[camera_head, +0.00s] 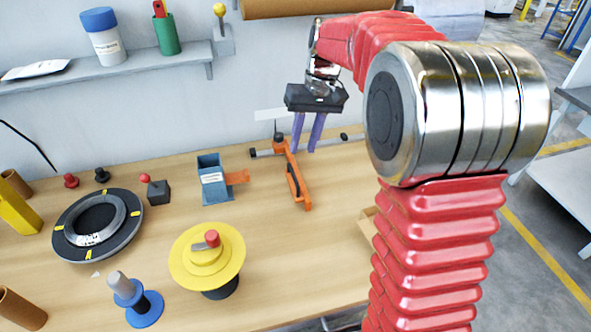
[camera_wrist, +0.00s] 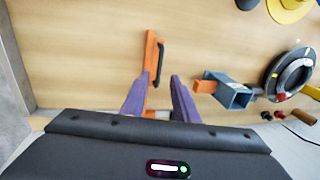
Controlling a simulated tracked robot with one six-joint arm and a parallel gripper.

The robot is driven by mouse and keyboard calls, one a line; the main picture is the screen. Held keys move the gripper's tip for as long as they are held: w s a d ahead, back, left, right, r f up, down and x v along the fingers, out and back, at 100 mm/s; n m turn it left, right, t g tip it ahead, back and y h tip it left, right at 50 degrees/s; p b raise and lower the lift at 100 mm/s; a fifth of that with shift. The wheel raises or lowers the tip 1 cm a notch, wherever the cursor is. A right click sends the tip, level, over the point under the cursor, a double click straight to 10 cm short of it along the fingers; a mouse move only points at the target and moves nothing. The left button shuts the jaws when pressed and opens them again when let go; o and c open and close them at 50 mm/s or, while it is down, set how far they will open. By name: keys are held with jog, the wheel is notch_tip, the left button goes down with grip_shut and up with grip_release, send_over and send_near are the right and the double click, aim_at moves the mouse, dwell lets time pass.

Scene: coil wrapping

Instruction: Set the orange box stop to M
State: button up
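An orange bar with a black handle (camera_head: 294,181) stands on the bench at a dark rail (camera_head: 264,152). It also shows in the wrist view (camera_wrist: 151,50), just beyond my fingers. A blue-grey box (camera_head: 214,180) with an orange tab (camera_head: 237,177) and a white label stands to its left; in the wrist view the box (camera_wrist: 234,96) and tab (camera_wrist: 205,87) are right of my fingers. I cannot tell which orange part is the box stop, and no M is readable. My gripper (camera_head: 304,148) has two purple fingers, apart and empty, near the rail; it also shows in the wrist view (camera_wrist: 159,77).
A yellow spool (camera_head: 231,244), a dark ring (camera_head: 72,246) and a blue-based stand (camera_head: 145,309) occupy the left bench. A dark block with a red knob (camera_head: 158,192) is left of the box. A shelf (camera_head: 120,72) runs along the wall. Bare bench lies right of the yellow spool.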

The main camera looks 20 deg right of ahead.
aim_at(295, 177)
jog(key=f, duration=0.3)
jog(key=a+f, duration=0.1)
jog(key=f, duration=0.5)
jog(key=shift+a+f, duration=0.15)
jog(key=shift+a, duration=0.25)
grip_shut()
dwell(1.0)
